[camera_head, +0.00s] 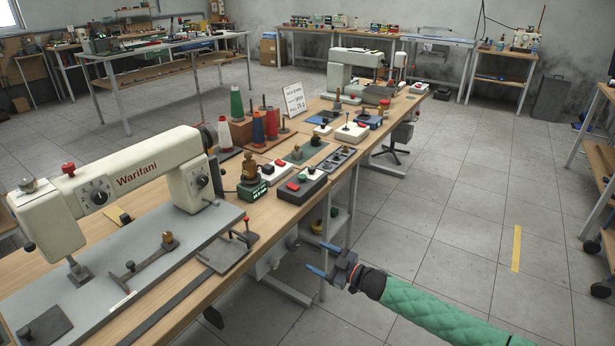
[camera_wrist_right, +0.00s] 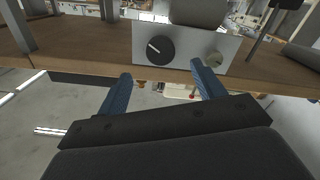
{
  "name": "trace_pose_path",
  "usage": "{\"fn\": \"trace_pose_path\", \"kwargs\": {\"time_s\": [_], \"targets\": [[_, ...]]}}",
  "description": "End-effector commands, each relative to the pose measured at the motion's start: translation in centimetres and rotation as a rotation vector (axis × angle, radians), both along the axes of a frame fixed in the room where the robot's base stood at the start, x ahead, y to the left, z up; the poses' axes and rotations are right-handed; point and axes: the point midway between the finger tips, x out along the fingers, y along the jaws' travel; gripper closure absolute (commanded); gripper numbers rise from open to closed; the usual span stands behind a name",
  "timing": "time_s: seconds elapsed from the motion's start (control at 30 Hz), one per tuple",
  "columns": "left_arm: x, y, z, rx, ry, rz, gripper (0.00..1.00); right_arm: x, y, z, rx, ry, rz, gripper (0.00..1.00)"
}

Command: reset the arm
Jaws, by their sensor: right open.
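My right gripper (camera_head: 322,259) is at the end of an arm in a green quilted sleeve (camera_head: 430,308) that comes in from the lower right in the head view. Its two blue fingers are apart and empty, beside the right edge of the workbench (camera_head: 290,222), over the floor. In the right wrist view the spread blue fingers (camera_wrist_right: 158,84) show with nothing between them. Beyond them is a grey panel with a black knob (camera_wrist_right: 160,49). My left gripper is not in the head view.
A cream Warifani sewing machine (camera_head: 130,178) stands on the near bench. Thread cones (camera_head: 236,104), a red-button box (camera_head: 302,187) and a small sign (camera_head: 294,99) stand farther along. Another sewing machine (camera_head: 352,72) is at the far end. The tiled floor (camera_head: 450,190) to the right is clear.

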Motion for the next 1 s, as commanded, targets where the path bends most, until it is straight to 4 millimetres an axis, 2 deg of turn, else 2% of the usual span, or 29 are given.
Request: {"fn": "trace_pose_path", "kwargs": {"time_s": [0.17, 0.33, 0.47, 0.57, 0.67, 0.77, 0.87, 1.0], "targets": [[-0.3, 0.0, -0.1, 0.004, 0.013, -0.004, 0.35, 0.8, -0.6, -0.7, -0.069, -0.028, -0.05, 0.32], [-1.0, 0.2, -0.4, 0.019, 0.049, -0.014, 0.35, 2.8, -2.7, -2.8, -0.219, -0.012, -0.199, 0.32], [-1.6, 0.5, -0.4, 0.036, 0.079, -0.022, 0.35, 3.5, -3.9, -3.2, -0.345, 0.012, -0.319, 0.32], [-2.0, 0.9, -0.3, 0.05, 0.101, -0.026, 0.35, 3.9, -5.0, -2.0, -0.432, 0.03, -0.412, 0.32], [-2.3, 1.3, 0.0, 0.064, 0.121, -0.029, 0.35, 4.2, -5.9, 0.2, -0.5, 0.053, -0.502, 0.32], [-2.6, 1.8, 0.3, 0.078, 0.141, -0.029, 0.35, 4.1, -6.1, 3.4, -0.549, 0.082, -0.583, 0.32], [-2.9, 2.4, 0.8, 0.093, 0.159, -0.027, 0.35, 2.9, -5.9, 6.0, -0.586, 0.134, -0.649, 0.32], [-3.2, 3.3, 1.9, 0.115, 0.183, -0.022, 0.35, -0.9, -5.4, 8.5, -0.62, 0.252, -0.715, 0.32]]}}
